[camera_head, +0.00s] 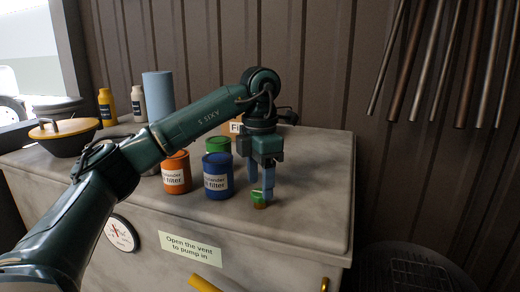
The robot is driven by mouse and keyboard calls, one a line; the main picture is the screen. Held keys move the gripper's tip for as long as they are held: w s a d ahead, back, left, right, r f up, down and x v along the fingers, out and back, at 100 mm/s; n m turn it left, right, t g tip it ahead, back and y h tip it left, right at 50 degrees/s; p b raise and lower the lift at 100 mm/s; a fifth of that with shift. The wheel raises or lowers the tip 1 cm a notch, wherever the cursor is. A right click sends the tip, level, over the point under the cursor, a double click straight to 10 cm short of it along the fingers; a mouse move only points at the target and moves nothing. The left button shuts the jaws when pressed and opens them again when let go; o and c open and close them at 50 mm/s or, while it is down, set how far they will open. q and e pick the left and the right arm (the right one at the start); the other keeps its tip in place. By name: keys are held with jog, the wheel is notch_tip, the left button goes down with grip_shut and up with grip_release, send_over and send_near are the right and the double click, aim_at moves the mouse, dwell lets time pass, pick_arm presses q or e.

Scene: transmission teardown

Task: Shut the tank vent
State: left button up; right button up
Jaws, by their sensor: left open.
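The tank vent (260,198) is a small green-topped fitting with a brownish base, on the top of the grey tank (310,190) near its front edge. My left gripper (261,188) points straight down over it. Its two blue fingers are apart, with their tips at the green top. I cannot tell whether they touch it. The fingers partly hide the vent, and its setting is too small to read. My right gripper is not in view.
Orange (176,173), blue (217,176) and green (218,146) filter cans stand left of my gripper. A black bowl with a yellow-rimmed lid (64,128) and bottles stand further left. A sign (190,249) and gauge (120,234) are on the tank's front. The tank top at right is clear.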

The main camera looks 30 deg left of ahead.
aim_at(260, 192)
pick_arm(q)
notch_tip(260, 192, up, 11)
jog(key=shift+r, duration=0.15)
dwell(0.8)
